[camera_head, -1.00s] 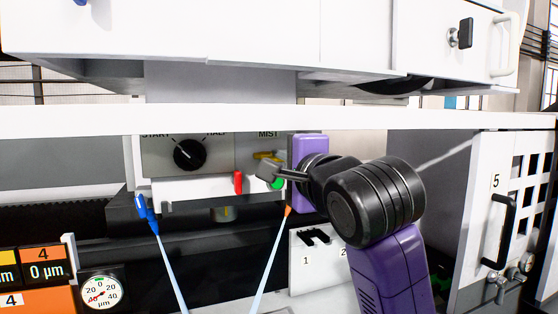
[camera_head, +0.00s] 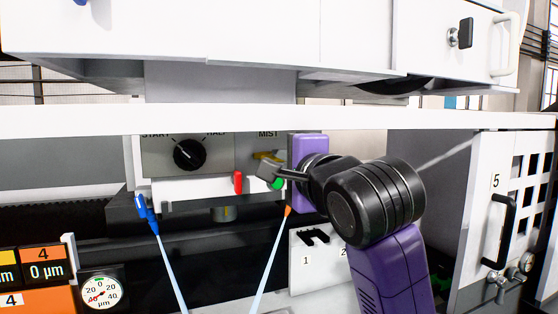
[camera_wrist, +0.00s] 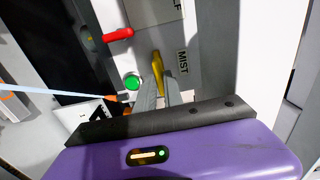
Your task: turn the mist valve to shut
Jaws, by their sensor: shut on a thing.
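The mist valve is a small yellow lever (camera_head: 266,155) under the MIST label on the grey control panel. In the head view it lies roughly level, partly behind my gripper. My gripper (camera_head: 268,172) reaches in from the right. Its grey fingers (camera_wrist: 158,90) are closed on the lever's end. The contact itself is partly hidden by the fingers.
A green button (camera_head: 278,183) sits just under the fingers, and a red lever (camera_head: 238,182) is to the left. A black rotary knob (camera_head: 189,155) is further left. Blue and orange nozzles (camera_head: 147,213) hang below. A white beam (camera_head: 300,118) runs above the panel.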

